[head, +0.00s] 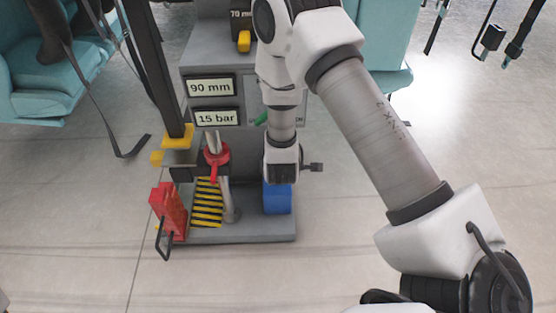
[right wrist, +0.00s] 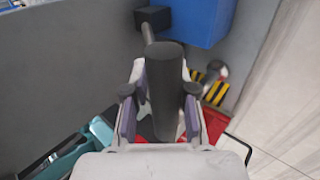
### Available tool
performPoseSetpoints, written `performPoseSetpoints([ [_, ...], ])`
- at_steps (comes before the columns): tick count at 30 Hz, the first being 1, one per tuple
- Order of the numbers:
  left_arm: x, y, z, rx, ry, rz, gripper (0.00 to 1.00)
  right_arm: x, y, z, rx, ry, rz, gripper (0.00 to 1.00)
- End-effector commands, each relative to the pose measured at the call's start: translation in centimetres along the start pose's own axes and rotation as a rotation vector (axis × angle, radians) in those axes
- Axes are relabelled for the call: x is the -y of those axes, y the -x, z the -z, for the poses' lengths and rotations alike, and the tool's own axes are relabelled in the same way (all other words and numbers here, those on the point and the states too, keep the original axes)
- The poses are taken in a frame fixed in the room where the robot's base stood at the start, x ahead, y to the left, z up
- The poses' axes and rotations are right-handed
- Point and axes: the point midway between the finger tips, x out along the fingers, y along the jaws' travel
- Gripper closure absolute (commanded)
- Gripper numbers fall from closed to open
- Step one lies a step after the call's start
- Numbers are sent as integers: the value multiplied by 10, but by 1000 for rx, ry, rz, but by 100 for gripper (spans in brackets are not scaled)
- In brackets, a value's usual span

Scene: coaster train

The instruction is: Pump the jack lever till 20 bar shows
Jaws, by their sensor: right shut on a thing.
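The grey jack stand has two readouts in the head view: the upper panel (head: 211,87) reads 90 mm and the lower pressure readout (head: 214,118) reads 15 bar. My right arm reaches down in front of the stand, its wrist (head: 283,160) above a blue block (head: 277,199). In the right wrist view, my right gripper (right wrist: 162,95) is shut on the dark cylindrical grip of the jack lever (right wrist: 163,80), one finger on each side. The lever's thin rod (right wrist: 148,33) runs toward a dark mount beside the blue block. The arm hides the lever in the head view. My left gripper is out of view.
A red chock (head: 168,210) with a wire handle, a red valve wheel (head: 216,155) and a yellow-black striped plate (head: 207,203) are at the stand's left. A dark post (head: 160,70) rises at the left. Teal seats (head: 55,65) stand behind. The floor in front is clear.

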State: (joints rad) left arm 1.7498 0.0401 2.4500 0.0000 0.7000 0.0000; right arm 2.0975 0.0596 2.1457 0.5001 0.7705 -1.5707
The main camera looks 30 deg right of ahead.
Motion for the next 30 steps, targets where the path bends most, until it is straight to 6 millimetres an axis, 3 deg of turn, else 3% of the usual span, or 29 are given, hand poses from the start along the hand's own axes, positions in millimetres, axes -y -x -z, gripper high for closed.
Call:
performPoseSetpoints([
  [1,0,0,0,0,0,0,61,9,0,-2,4,7,24,100],
  [2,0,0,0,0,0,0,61,9,0,-2,4,7,24,63],
  [3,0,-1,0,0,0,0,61,9,0,-2,4,7,24,56],
  [14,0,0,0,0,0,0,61,4,8,0,1,5,12,56],
  [17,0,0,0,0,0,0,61,3,26,0,1,7,11,56],
  [24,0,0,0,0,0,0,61,3,88,0,1,10,11,56],
  [30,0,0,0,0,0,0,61,4,118,0,2,8,16,56],
])
